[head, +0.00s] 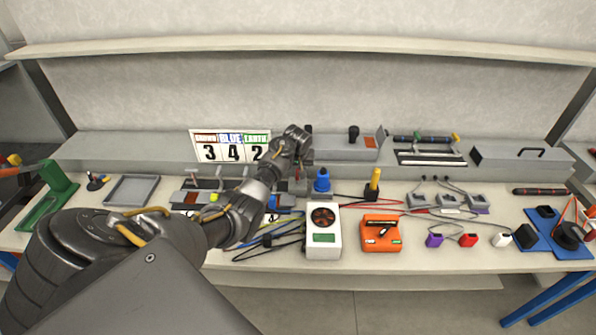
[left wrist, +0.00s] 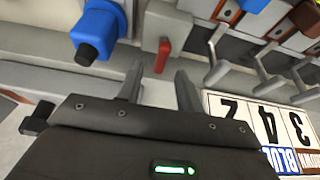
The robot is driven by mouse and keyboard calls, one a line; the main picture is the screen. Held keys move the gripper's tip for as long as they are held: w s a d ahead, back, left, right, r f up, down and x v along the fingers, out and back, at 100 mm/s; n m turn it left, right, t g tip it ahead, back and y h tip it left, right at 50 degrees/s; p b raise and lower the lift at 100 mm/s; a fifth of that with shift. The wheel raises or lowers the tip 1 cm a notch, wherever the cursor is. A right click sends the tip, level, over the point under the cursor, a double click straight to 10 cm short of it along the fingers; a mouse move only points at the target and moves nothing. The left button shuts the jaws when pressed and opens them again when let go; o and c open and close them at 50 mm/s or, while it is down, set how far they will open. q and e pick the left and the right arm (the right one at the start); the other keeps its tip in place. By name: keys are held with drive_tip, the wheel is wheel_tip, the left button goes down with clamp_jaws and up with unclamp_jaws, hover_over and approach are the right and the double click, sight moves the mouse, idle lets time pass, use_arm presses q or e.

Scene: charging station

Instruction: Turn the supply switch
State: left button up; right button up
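A small red lever (left wrist: 163,54) on a grey housing shows in the left wrist view; it looks like the supply switch, but no label is readable. In the head view it shows only as a small red spot by my gripper. My left gripper (left wrist: 160,88) is open, its two grey fingers apart with nothing between them. The lever stands just beyond the fingertips, roughly centred on the gap, and appears apart from them. In the head view my left gripper (head: 298,165) is over the grey ledge, left of a blue connector (head: 322,181). My right gripper is out of view.
The blue connector is close beside the lever in the left wrist view (left wrist: 98,30). A number card (head: 230,147) stands behind the arm. A white meter (head: 323,241), an orange box (head: 381,241) and loose cables lie in front. A shelf (head: 310,43) runs above.

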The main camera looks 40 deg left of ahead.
sight(297, 174)
use_arm(q)
drive_tip(key=shift+x, duration=1.75)
drive_tip(key=shift+s, duration=0.15)
clamp_jaws()
